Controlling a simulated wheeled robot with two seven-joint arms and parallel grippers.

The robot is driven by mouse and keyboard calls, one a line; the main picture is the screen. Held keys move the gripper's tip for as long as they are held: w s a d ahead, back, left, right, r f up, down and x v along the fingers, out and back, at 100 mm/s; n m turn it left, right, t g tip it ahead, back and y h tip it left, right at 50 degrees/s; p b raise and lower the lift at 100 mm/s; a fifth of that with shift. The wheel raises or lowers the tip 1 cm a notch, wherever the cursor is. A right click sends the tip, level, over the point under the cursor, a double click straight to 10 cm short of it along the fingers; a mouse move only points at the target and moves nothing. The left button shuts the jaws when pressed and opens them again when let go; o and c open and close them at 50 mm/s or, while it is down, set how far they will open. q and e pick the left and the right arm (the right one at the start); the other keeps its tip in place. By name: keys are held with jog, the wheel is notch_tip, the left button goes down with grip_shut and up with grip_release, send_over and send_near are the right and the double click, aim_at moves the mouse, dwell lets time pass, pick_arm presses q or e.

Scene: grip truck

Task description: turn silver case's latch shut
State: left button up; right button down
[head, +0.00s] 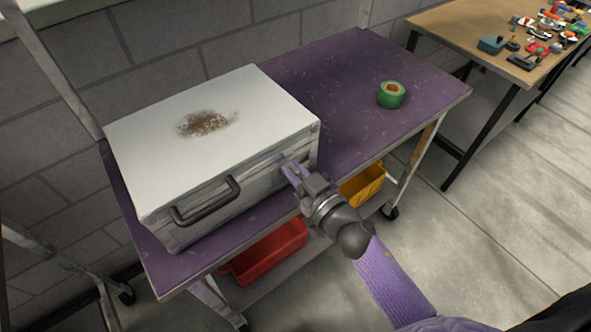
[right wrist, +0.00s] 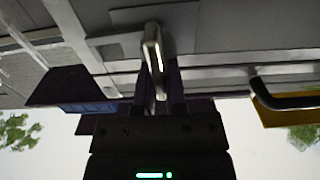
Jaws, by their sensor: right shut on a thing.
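The silver case (head: 215,135) lies with its lid down on the left of the purple cart top. Its black handle (head: 205,205) is on the front side and also shows in the right wrist view (right wrist: 285,98). My right gripper (head: 291,172) is at the front side of the case, near its right corner. In the right wrist view, the fingers (right wrist: 161,88) are shut on the shiny metal latch (right wrist: 153,48), which stands out from a plate on the case. In the head view the fingers mostly hide the latch. My left gripper is not in view.
A green tape roll (head: 391,95) lies on the purple cart top (head: 345,80), whose right part is otherwise clear. A red bin (head: 265,252) and a yellow bin (head: 362,185) are on the shelf below. A wooden table (head: 455,30) with small items stands at the upper right.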

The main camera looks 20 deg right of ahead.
jog(key=n, duration=0.4)
jog(key=shift+s+a+f, duration=0.1)
jog(key=shift+a, duration=0.2)
jog(key=n, duration=0.4)
jog(key=shift+s+a+f+n, duration=0.1)
jog(key=shift+a+f+n, duration=0.1)
jog(key=shift+n, duration=0.2)
jog(key=n, duration=0.3)
jog(key=n+b, duration=0.1)
jog(key=shift+a+f+n, duration=0.15)
jog(key=shift+f+n, duration=0.15)
jog(key=shift+f+n+b, duration=0.2)
jog(key=shift+n+b, duration=0.2)
jog(key=shift+n, duration=1.8)
jog(key=c, duration=0.7)
grip_release()
jog(key=shift+s, duration=0.1)
